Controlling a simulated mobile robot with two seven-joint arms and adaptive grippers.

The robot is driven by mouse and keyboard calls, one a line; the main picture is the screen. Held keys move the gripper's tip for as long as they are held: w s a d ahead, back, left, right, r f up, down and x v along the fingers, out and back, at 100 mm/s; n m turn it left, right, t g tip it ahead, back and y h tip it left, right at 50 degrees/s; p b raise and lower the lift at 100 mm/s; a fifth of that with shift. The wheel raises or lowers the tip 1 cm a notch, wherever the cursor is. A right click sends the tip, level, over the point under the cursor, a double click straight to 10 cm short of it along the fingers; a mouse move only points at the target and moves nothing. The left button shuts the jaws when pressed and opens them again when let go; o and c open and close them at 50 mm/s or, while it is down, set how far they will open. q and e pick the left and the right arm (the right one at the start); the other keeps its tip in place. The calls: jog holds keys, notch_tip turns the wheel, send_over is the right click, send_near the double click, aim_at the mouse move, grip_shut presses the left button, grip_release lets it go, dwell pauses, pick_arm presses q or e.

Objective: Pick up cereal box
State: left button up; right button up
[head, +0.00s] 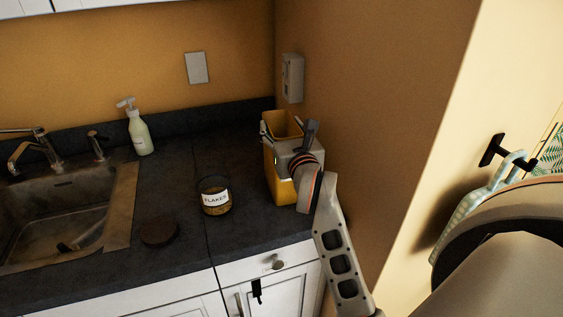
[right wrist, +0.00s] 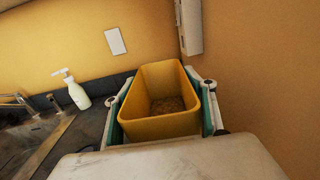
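The cereal box (head: 270,158) is tall, yellow and open at the top, in the counter's back right corner against the wall. In the right wrist view the cereal box (right wrist: 158,127) shows brown bits inside. My right gripper (head: 284,135) comes down over it from the right and hides part of its side. In the right wrist view my right gripper (right wrist: 163,108) has a teal-padded finger along each side of the box, and both pads appear to touch it. The box looks upright; I cannot tell whether its base rests on the counter. My left gripper is not in view.
A glass jar labelled FLAKES (head: 215,197) stands left of the box, with a dark round lid (head: 159,232) nearby. A soap bottle (head: 138,133) and a sink (head: 55,220) are further left. The wall (head: 370,110) is close on the right. A checked cloth (head: 470,207) hangs from a hook.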

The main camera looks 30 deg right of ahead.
jog(key=c, duration=0.3)
jog(key=shift+r, duration=0.5)
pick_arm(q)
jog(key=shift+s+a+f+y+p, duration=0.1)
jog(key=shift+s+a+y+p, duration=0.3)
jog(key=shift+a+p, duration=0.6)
pick_arm(e)
notch_tip(320, 180, up, 19)
jog(key=shift+r, duration=0.1)
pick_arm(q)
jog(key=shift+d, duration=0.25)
